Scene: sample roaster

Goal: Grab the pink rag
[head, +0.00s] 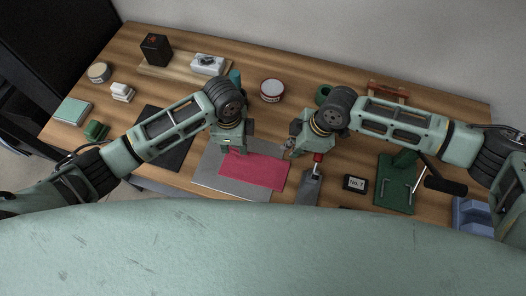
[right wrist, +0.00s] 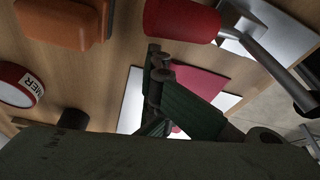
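The pink rag (head: 262,174) lies flat on a grey sheet (head: 207,172) near the front middle of the table. My left gripper (head: 234,150) points down at the rag's back left edge and hides part of it. I cannot tell whether its fingers touch or pinch the cloth. My right gripper (head: 288,153) is beside the rag's back right corner. In the right wrist view, its dark green fingers (right wrist: 157,64) come near each other in front of the rag (right wrist: 205,72). Their gap is not clear, and nothing is seen held between them.
A red-handled scraper (head: 311,184) lies right of the rag, close to my right gripper; its handle also shows in the right wrist view (right wrist: 180,20). A "No. 7" block (head: 355,183) and a green stand (head: 394,190) are further right. A round tin (head: 271,90) stands behind.

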